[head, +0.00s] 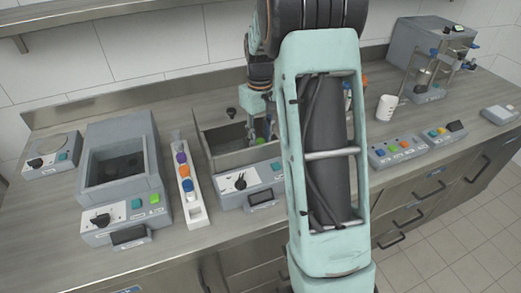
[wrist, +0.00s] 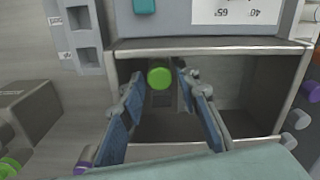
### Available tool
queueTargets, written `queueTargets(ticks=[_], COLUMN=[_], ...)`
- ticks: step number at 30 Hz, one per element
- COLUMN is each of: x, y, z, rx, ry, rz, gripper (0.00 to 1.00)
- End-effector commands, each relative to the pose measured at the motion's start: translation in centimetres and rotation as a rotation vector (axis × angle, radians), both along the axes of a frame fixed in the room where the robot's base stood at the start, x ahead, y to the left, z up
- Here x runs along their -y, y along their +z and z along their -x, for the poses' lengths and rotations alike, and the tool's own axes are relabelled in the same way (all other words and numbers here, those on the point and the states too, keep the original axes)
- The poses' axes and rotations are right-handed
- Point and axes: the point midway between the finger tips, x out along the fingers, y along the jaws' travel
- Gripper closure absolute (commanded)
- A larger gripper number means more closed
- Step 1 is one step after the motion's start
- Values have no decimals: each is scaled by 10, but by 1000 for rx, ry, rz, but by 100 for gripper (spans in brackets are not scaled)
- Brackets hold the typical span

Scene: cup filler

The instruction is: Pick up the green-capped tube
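The green-capped tube is in the rectangular metal basin (head: 218,147). In the wrist view its round green cap (wrist: 159,77) shows from above, near the basin wall closest to the control panel. The tube's body is hidden below the cap. My gripper (wrist: 161,70) is open, with its two blue-padded fingers reaching over the basin on either side of the cap. A gap shows between the cap and each fingertip; I cannot tell how their heights compare. In the head view my gripper (head: 257,128) is over the basin, partly hidden by my arm.
A white rack (head: 195,214) with several colour-capped tubes stands left of the basin. Beyond it is a grey machine with a square well (head: 116,160). Button boxes (head: 391,152), a white cup (head: 386,107) and a filler machine (head: 420,60) stand to the right.

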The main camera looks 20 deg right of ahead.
Motion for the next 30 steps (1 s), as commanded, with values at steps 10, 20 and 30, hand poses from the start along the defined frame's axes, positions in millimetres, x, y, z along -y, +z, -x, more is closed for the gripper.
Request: queueTargets(ticks=[10, 20, 30], x=[0, 0, 0], y=[-22, -21, -16], z=[0, 0, -1], rx=[1, 1, 2], ry=[0, 0, 0], rz=[0, 0, 1], gripper=[70, 97, 100])
